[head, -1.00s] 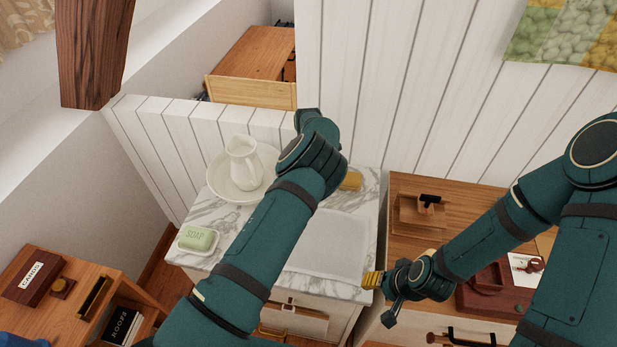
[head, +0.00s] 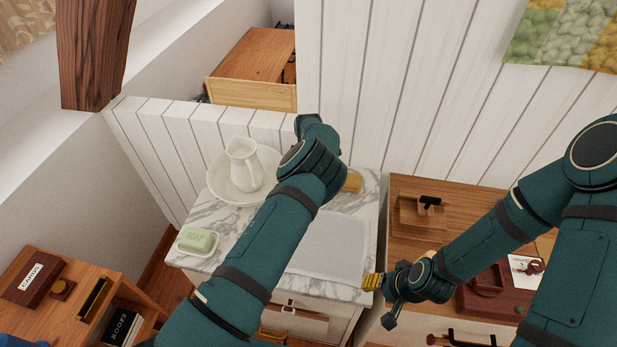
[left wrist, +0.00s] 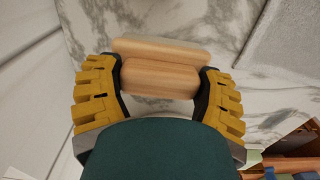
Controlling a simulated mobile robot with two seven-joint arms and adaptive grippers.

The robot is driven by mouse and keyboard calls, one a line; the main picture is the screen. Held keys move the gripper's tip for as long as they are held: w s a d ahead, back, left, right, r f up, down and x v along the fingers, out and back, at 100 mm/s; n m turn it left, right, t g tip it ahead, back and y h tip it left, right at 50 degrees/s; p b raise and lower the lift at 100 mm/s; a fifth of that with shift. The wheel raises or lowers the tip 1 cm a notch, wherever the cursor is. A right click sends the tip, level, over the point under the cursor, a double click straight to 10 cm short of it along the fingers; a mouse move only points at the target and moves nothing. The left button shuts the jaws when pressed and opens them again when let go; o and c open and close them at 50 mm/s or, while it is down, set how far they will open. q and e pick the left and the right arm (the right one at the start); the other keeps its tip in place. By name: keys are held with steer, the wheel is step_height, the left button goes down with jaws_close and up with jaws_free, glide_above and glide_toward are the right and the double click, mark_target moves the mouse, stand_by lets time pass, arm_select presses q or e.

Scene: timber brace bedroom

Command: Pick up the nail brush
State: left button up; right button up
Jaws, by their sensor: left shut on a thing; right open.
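The nail brush (left wrist: 160,79), a pale wooden block with a rounded wooden part along its far side, shows in the left wrist view over the marble top. My left gripper (left wrist: 160,68) is shut on it, with one yellow finger at each end. In the head view my left arm hides the brush, and only a yellow finger (head: 353,182) shows at the back right of the marble washstand (head: 335,208). I cannot tell whether the brush touches the marble. My right gripper (head: 373,282) is open and empty, off the washstand's front right corner.
A white pitcher (head: 243,165) stands in a basin (head: 218,185) at the back left of the marble. Green soap (head: 198,240) lies on a dish at the front left. A white plank wall (head: 345,90) rises behind.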

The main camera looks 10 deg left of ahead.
arm_select(q)
step_height(320, 180, up, 10)
steer(key=shift+r, duration=0.1)
stand_by(0.4)
steer(key=o, duration=0.3)
steer(key=c, duration=0.3)
